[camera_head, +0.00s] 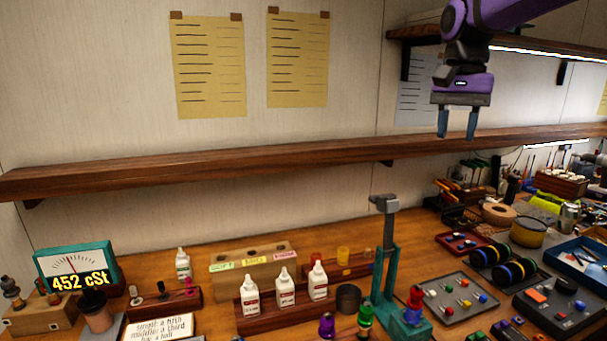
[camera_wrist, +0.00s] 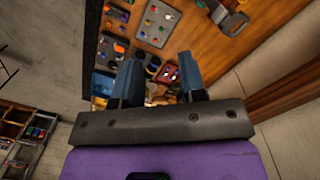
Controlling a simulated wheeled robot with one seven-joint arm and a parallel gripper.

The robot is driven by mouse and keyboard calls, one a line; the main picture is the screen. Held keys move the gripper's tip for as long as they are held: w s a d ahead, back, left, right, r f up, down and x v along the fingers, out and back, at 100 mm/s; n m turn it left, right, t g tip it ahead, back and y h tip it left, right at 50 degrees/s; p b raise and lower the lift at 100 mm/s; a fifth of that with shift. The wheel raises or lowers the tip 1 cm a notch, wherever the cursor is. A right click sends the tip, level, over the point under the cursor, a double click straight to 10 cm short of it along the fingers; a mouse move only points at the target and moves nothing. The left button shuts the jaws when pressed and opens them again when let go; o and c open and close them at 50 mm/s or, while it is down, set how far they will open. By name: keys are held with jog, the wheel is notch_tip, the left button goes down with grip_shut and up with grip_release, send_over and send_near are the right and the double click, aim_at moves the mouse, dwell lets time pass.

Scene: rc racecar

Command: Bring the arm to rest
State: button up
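My gripper (camera_head: 457,124) hangs in the upper right of the head view, on a purple arm, with its fingers pointing down. Its two blue-grey fingers are apart with nothing between them. It is well above the workbench (camera_head: 140,272) and in front of the wall, near the height of the long wooden shelf. In the wrist view my gripper (camera_wrist: 160,82) also shows open and empty, with the bench and its trays far beyond the fingertips.
White bottles (camera_head: 285,288) stand in a wooden rack on the bench. A teal stand (camera_head: 385,265) rises right of them. A meter (camera_head: 75,268) reads "452 cSt" at left. Trays of coloured parts (camera_head: 460,299) lie at right. A bare wooden shelf (camera_head: 250,161) runs along the wall.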

jog(key=s+d+f+n+t, duration=0.1)
jog(key=s+f+n+t, duration=0.2)
jog(key=s, duration=0.9)
jog(key=s+d+f+n+t, duration=0.2)
jog(key=s+f+n+t, duration=0.1)
jog(key=s, duration=0.9)
notch_tip(320, 180, down, 2)
jog(key=shift+f+n, duration=0.25)
jog(key=shift+n, duration=0.25)
